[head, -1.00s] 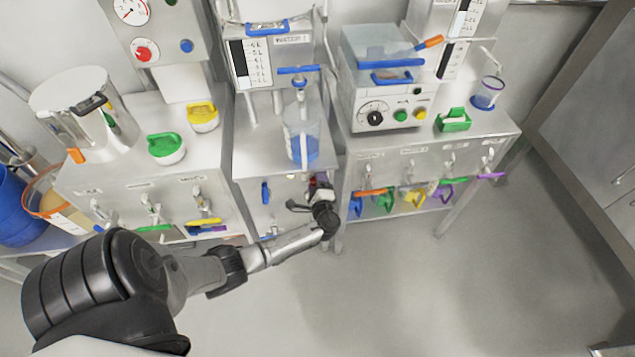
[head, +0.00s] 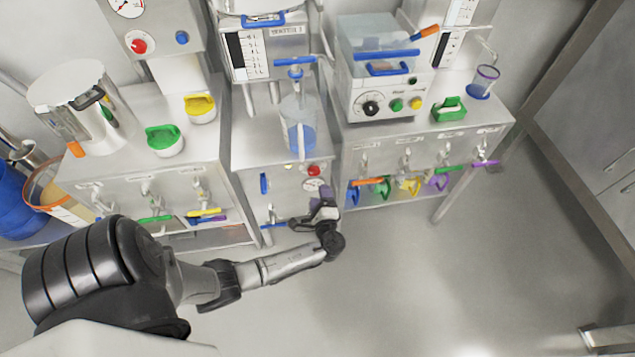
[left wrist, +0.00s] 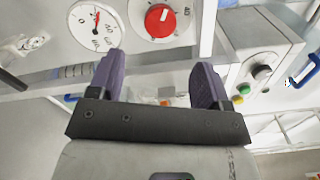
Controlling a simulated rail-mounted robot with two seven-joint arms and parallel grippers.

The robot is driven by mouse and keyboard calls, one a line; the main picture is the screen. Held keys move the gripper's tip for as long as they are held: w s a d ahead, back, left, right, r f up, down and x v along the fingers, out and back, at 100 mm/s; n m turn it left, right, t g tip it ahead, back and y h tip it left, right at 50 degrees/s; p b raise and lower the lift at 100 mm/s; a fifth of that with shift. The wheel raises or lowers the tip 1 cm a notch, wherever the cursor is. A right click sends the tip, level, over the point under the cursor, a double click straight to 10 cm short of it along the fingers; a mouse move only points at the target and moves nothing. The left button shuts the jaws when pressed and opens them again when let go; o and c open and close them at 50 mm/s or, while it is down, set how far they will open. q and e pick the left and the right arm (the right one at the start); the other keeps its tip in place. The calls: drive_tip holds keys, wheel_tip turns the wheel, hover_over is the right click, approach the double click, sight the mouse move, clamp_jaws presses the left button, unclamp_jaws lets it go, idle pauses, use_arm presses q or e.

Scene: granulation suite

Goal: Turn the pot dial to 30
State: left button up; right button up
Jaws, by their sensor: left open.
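A red dial (head: 313,170) with a white pointer mark is on the front of the middle cabinet, beside a round white gauge (head: 311,185). In the left wrist view the red dial (left wrist: 160,20) sits on a white round plate, right of the gauge (left wrist: 95,27) with its red needle. My left gripper (head: 324,196) is in front of and below the dial in the head view. In the left wrist view its purple fingers (left wrist: 155,75) are apart and empty, short of the dial. My right gripper is not in view.
A white box with a black knob (head: 371,107) and green and yellow buttons stands on the right cabinet. A blue-handled tap (head: 274,224) is left of my gripper. A blue-filled jug (head: 298,130) stands above. Another red knob (head: 138,46) is on the upper-left panel. The floor is clear.

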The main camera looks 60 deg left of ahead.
use_arm(q)
drive_tip(key=shift+v, duration=1.8)
drive_tip(key=s+d+r+n+g+h+p, duration=0.1)
drive_tip(key=s+d+r+n+h+p, duration=0.1)
drive_tip(key=d+r+n+h, duration=0.75)
drive_tip(key=s+d+r+m+h+p, duration=0.2)
drive_tip(key=s+d+r+m+h, duration=0.1)
drive_tip(key=s+d+r+h, duration=0.5)
drive_tip(key=s+d+f+g+p, duration=0.2)
drive_tip(key=s+f+p, duration=0.1)
drive_tip(key=s, duration=0.7)
wheel_tip(320, 180, up, 38)
drive_tip(key=p, duration=3.7)
drive_tip(key=shift+w+a, duration=0.25)
